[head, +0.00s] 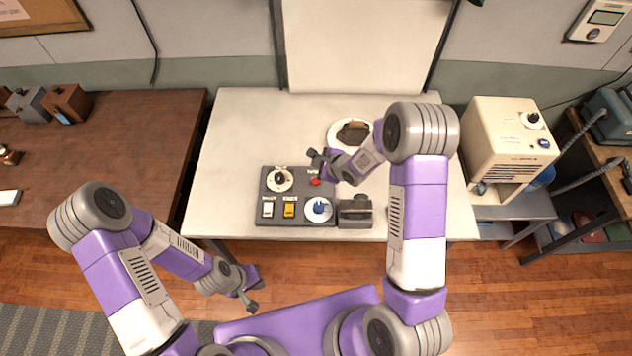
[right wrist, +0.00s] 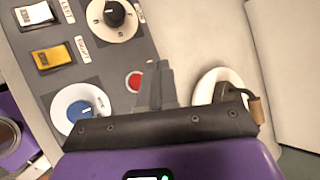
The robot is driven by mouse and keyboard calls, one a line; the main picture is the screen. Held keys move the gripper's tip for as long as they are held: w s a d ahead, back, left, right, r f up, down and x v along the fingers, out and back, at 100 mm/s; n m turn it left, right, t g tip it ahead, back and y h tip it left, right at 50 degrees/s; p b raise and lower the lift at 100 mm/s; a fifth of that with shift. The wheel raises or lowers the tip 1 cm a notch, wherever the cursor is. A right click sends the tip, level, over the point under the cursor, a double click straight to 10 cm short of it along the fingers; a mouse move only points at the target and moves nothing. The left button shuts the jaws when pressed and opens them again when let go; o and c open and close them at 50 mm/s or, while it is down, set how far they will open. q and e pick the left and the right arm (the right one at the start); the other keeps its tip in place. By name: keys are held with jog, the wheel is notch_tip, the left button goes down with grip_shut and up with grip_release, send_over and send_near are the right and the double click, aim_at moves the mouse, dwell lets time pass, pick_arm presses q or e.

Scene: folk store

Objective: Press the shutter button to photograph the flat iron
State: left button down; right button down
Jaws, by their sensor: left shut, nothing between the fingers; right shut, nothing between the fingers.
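The red shutter button (head: 316,182) sits at the upper right of a dark grey control panel (head: 296,217) on the white table. It also shows in the right wrist view (right wrist: 134,82). My right gripper (head: 316,162) is shut and empty, with its tips close to the button. In the right wrist view the shut fingers (right wrist: 158,68) are just right of the button, and contact does not show. The dark flat iron (head: 352,133) lies on a round white plate (head: 333,133), partly hidden by my right arm. My left gripper (head: 252,298) is shut and empty, low in front of the table.
The panel also bears a black dial (head: 280,178), a white switch (head: 268,208), a yellow switch (head: 289,208) and a blue knob (head: 320,206). A dark grey box (head: 355,213) stands right of it. A cream machine (head: 500,135) stands further right. The table's left side is clear.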

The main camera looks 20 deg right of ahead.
aim_at(318, 183)
notch_tip(318, 183, down, 7)
jog(key=b, duration=0.5)
jog(key=shift+w+f, duration=0.15)
dwell(1.6)
jog(key=shift+f+b, duration=0.45)
jog(key=shift+b, duration=0.05)
jog(key=shift+f+b, duration=0.35)
jog(key=shift+f, duration=0.1)
dwell(0.5)
jog(key=shift+r, duration=0.1)
jog(key=shift+r+p, duration=0.7)
jog(key=shift+r, duration=0.05)
jog(key=shift+r+p, duration=1.9)
jog(key=shift+r, duration=0.7)
jog(key=shift+f, duration=0.1)
